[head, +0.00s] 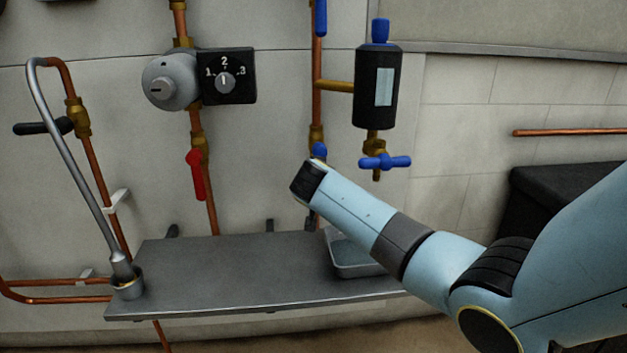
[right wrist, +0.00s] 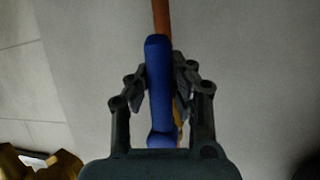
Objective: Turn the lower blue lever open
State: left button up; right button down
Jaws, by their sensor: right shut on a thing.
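The lower blue lever (head: 319,150) sits on the vertical copper pipe (head: 317,105), just below a brass fitting. In the head view only its top shows; my right arm hides the rest. In the right wrist view the blue lever (right wrist: 158,85) looks roughly in line with the copper pipe (right wrist: 162,16). My right gripper (right wrist: 161,92) is shut on the lever, with one finger on each side of it. In the head view its fingers are hidden behind my wrist. My left gripper is not in view.
An upper blue lever (head: 320,18) is on the same pipe. A black cylinder (head: 375,110) with a blue tap handle (head: 385,162) hangs to the right. A red lever (head: 195,175) is to the left. A grey shelf (head: 215,280) with a tray (head: 350,268) lies below.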

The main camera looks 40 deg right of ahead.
jog(key=shift+s+d+n+h, duration=0.1)
jog(key=shift+n+h, duration=0.2)
dwell(0.4)
jog(key=c, duration=1.1)
grip_release()
jog(key=shift+s, duration=0.1)
jog(key=v, duration=1.2)
jog(key=shift+r, duration=0.1)
